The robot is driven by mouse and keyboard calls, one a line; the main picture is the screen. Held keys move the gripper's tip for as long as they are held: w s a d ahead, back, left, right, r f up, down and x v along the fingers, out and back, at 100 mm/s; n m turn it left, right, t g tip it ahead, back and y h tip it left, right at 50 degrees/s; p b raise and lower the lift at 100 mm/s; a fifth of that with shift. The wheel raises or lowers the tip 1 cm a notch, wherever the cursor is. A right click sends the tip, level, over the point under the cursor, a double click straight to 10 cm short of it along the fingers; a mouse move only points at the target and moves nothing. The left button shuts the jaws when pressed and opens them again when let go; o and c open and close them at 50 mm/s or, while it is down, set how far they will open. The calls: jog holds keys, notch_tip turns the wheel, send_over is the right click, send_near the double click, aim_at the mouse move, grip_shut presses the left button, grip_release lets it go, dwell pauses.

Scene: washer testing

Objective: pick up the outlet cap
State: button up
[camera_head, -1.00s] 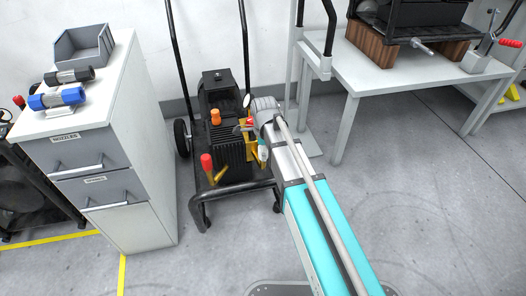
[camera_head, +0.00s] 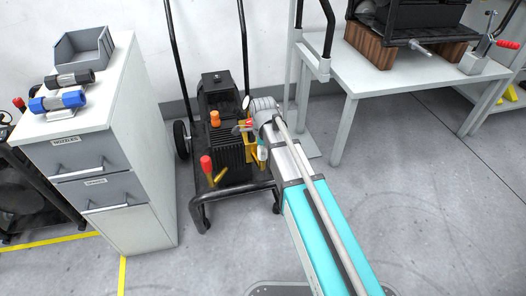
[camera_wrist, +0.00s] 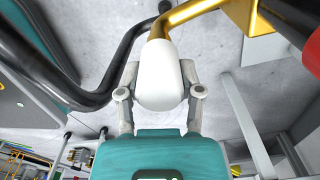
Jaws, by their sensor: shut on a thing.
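The outlet cap (camera_wrist: 159,75) is white and rounded. In the wrist view it sits between the two grey fingers of my gripper (camera_wrist: 160,95), which are shut on it from both sides. A gold pipe (camera_wrist: 193,13) meets the cap's far end; I cannot tell whether they are still joined. In the head view my gripper (camera_head: 262,147) is small and partly hidden by my arm, at the right side of the pressure washer (camera_head: 226,135). The cap cannot be made out clearly there.
A red part (camera_wrist: 309,40) is close by at the wrist view's upper right. The washer's black frame bar (camera_wrist: 108,85) curves along the left. A drawer cabinet (camera_head: 155,150) stands left of the washer, and a white table (camera_head: 400,75) to its right. Open floor lies in front.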

jog(key=shift+r+p, duration=0.6)
jog(key=shift+r, duration=0.25)
jog(key=s+d+r+p, duration=0.5)
jog(key=s+r+p, duration=0.5)
jog(key=s, duration=0.3)
jog(key=shift+r+p, duration=0.3)
